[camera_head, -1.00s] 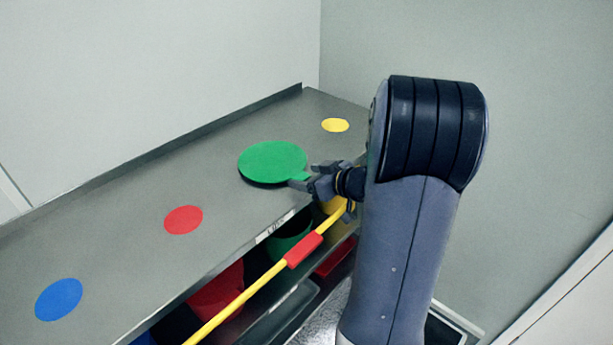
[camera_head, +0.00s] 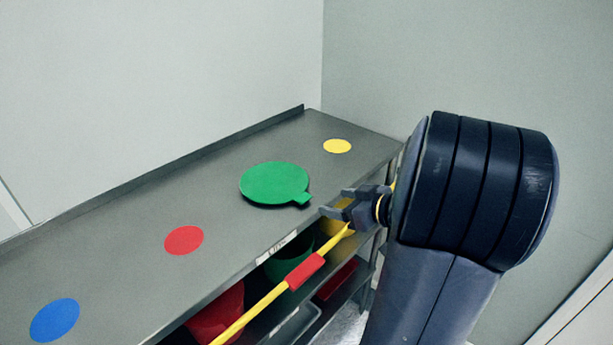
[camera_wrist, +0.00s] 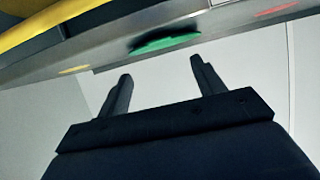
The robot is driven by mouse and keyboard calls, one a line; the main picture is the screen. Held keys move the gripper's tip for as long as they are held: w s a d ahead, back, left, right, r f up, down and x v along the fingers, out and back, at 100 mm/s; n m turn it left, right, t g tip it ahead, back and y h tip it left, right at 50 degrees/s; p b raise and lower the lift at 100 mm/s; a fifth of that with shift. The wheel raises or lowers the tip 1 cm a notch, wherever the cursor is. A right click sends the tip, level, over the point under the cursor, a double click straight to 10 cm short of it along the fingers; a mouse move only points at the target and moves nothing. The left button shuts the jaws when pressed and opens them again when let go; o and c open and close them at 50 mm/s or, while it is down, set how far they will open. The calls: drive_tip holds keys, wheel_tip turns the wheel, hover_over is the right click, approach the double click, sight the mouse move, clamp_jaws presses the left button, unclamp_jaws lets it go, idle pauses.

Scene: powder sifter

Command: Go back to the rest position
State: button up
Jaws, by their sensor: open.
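My gripper (camera_head: 333,206) is open and empty, just off the front edge of the grey counter (camera_head: 215,210) in the head view. A green lid (camera_head: 273,184) with a short tab handle lies on the counter to its left, and the fingers are apart from the tab. In the wrist view the two gripper fingers (camera_wrist: 160,82) are spread with nothing between them. The green lid (camera_wrist: 165,40) shows beyond them at the counter edge.
Yellow (camera_head: 337,146), red (camera_head: 184,240) and blue (camera_head: 55,320) discs mark the counter. A yellow bar (camera_head: 262,304) with a red sleeve (camera_head: 305,271) runs along the front. Coloured containers, including a green one (camera_head: 289,262), sit below. Walls stand behind and right.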

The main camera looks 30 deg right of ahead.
sight(300, 196)
drive_tip(key=x, duration=1)
drive_tip(key=shift+w+a+f+p, duration=0.1)
drive_tip(key=shift+w+a+p, duration=0.05)
drive_tip(key=shift+w+p, duration=0.15)
drive_tip(key=shift+w+r+p, duration=0.1)
drive_tip(key=shift+r+p, duration=0.25)
drive_tip(key=shift+r, duration=0.7)
drive_tip(key=shift+f, duration=0.1)
